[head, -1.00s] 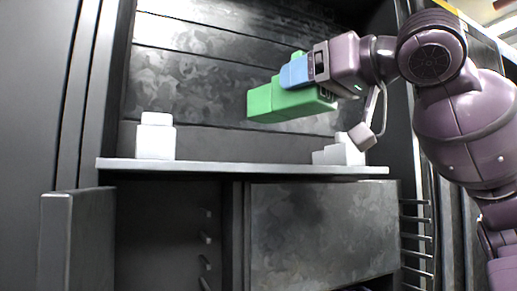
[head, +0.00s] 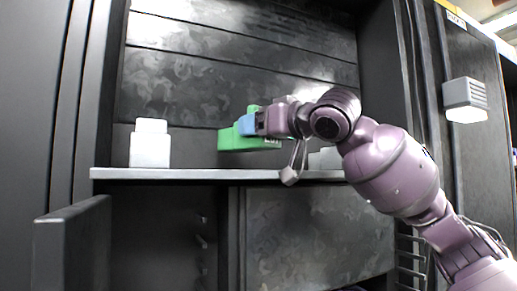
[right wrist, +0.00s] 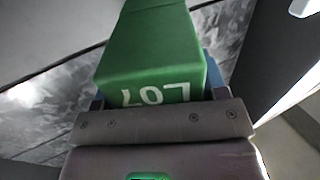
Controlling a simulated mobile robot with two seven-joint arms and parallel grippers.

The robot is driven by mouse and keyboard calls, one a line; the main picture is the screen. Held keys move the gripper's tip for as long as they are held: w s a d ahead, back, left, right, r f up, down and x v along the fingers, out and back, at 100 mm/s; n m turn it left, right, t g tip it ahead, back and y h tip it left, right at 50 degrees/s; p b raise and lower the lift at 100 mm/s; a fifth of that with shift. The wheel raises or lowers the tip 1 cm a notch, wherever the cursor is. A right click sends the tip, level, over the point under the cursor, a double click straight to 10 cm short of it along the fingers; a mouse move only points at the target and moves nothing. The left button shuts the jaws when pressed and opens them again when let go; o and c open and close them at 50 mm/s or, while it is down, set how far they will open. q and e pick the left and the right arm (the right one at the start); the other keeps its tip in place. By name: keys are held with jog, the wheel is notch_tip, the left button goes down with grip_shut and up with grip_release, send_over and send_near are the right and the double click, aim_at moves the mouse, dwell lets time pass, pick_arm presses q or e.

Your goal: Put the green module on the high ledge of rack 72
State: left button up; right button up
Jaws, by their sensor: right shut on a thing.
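The green module (head: 232,140) is a bright green block, held by my right gripper (head: 248,125) with its blue fingers around it. In the head view it is over the high ledge (head: 200,174), roughly level and close above the surface. I cannot tell whether it touches the ledge. The module also shows in the right wrist view (right wrist: 150,55), with white lettering "L07" upside down on its near end, gripped between the fingers (right wrist: 155,95). My left gripper is not in view. The rack's number is not readable.
A white stepped block (head: 150,148) stands on the ledge at the left. Another pale block (head: 325,158) stands at the right, partly hidden by my arm. Free ledge lies between them. An open dark door (head: 72,248) is at lower left. A light-coloured box (head: 465,98) hangs at right.

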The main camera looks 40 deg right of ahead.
aim_at(258, 150)
jog(key=shift+f, duration=0.4)
notch_tip(258, 150, down, 3)
jog(key=shift+r+b, duration=0.2)
jog(key=shift+b, duration=0.1)
jog(key=shift+w+f, duration=0.3)
jog(key=shift+w, duration=0.15)
jog(key=shift+f, duration=0.1)
jog(key=o, duration=1)
jog(key=shift+o, duration=0.2)
